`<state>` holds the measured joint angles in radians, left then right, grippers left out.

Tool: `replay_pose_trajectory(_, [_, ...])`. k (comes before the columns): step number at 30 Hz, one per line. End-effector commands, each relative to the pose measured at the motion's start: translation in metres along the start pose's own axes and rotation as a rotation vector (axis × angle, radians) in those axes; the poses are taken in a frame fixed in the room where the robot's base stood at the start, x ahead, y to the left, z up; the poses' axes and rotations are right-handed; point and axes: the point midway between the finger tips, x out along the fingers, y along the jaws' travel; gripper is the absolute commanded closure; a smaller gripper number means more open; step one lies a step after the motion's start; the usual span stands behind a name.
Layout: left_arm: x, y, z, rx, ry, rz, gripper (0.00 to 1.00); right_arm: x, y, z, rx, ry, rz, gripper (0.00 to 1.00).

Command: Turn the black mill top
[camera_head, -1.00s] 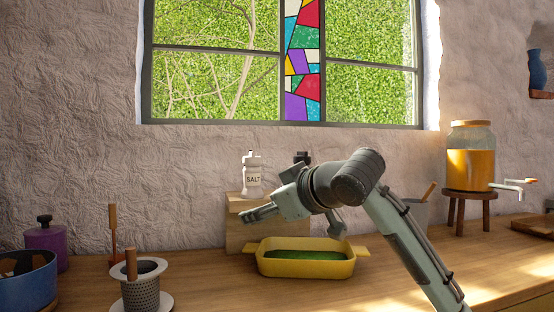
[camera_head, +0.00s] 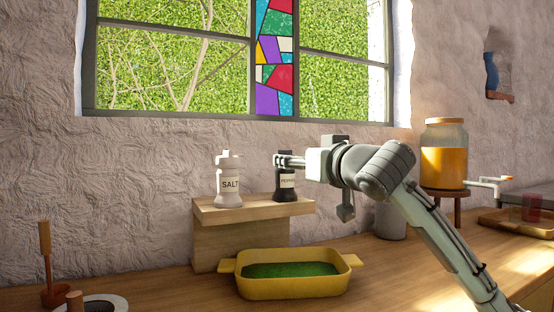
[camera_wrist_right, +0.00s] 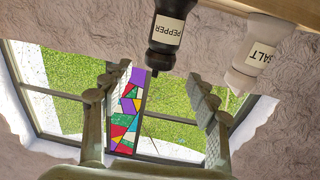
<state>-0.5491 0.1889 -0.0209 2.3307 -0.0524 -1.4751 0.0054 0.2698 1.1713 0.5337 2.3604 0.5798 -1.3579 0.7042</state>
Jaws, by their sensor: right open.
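The black pepper mill (camera_head: 286,182) stands on a wooden shelf block (camera_head: 255,209), its white label facing out. In the right wrist view the mill (camera_wrist_right: 170,32) appears upside down, its top pointing down between my fingertips. My right gripper (camera_head: 281,161) is at the height of the mill's top, reaching in from the right and partly hiding it. In the wrist view the gripper (camera_wrist_right: 153,82) is open, with one finger on each side of the mill top and visible gaps. I see no contact. My left gripper is not in view.
A white salt mill (camera_head: 229,181) stands left of the pepper mill on the same block. A yellow dish (camera_head: 293,288) with green contents sits in front below. A juice dispenser (camera_head: 443,155) on a stool stands right, behind my arm.

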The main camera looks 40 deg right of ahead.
Motion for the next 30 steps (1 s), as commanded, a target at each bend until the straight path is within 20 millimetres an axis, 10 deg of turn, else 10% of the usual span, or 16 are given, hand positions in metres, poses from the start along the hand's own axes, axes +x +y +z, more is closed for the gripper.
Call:
replay_pose_trajectory(13, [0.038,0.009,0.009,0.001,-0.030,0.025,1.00,0.064,0.001,-0.003,-0.001,-0.001,0.002,0.41])
replay_pose_trajectory(25, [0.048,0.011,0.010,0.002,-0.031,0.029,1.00,0.074,0.000,0.000,-0.001,0.000,0.000,0.41])
replay_pose_trajectory(30, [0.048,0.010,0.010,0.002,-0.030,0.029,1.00,0.074,0.000,0.000,-0.001,0.000,0.000,0.61])
